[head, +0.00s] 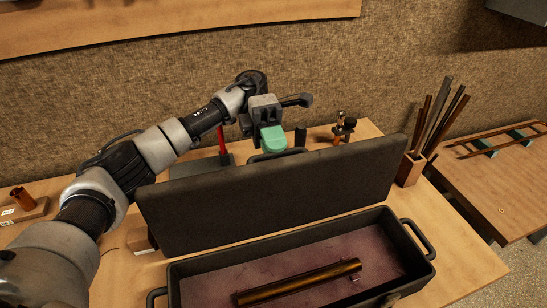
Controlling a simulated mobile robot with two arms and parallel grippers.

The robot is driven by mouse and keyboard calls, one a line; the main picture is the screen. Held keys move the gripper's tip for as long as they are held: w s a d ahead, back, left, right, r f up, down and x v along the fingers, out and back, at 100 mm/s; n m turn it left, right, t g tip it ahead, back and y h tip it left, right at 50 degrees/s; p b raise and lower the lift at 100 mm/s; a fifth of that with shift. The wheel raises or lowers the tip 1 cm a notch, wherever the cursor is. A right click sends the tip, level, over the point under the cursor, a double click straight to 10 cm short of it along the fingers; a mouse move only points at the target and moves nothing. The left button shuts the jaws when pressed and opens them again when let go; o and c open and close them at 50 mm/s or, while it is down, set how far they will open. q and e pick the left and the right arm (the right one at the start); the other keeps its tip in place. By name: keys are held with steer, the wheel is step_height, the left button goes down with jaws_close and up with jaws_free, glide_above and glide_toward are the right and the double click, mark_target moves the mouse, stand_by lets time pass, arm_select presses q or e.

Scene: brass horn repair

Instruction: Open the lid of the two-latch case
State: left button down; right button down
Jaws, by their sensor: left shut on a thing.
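The black case (300,250) stands on the bench with its lid (270,205) raised, roughly upright and leaning slightly back. Its lining is a dull purple, and a brass tube (298,283) lies inside. My left gripper (272,146), with a green fingertip part, is behind the lid's top edge. It is shut on what looks like the dark lid handle (296,152); the lid hides part of the contact. A latch (390,300) shows partly at the case's front edge, cut by the frame. The second latch is not clearly visible. My right gripper is out of view.
A wooden pot (410,169) of dark rods stands right of the lid. A red post on a dark base (222,150) and a small brass-and-black item (343,129) stand behind. A wooden block with a copper piece (24,209) is at left. Another table (500,180) is at right.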

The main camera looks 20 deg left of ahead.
arm_select(q)
steer(key=shift+f, duration=0.65)
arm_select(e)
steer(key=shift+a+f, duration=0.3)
arm_select(q)
steer(key=shift+r, duration=0.1)
steer(key=c, duration=1.1)
jaws_free()
steer(key=shift+r, duration=0.1)
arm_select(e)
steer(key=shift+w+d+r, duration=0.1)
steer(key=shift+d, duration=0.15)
